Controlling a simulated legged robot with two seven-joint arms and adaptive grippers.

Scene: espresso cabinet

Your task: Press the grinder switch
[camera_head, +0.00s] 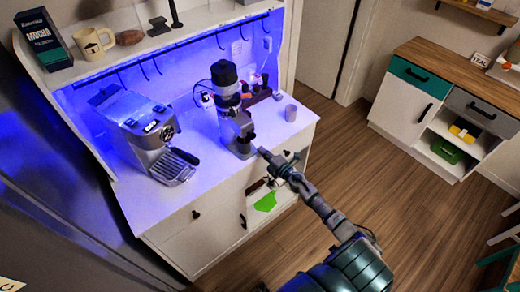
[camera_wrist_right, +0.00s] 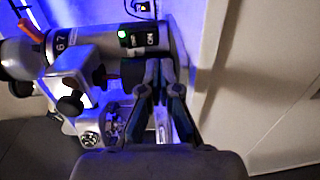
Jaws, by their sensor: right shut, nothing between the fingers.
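The grinder (camera_head: 238,132) is silver with a black top and stands on the white counter, right of the espresso machine. In the right wrist view the grinder (camera_wrist_right: 90,62) lies sideways in the picture. Its black switch (camera_wrist_right: 138,38) carries a lit green light and an "ON" mark. My right gripper (camera_head: 263,152) reaches in from the lower right, its tips close to the grinder's right side. In the wrist view the right gripper (camera_wrist_right: 160,66) is shut and empty, with its tips just below the switch; whether they touch it I cannot tell. My left gripper is not in view.
The espresso machine (camera_head: 145,132) stands to the left on the counter (camera_head: 205,178). A shelf (camera_head: 150,42) with a mug hangs above. The floor at right is open.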

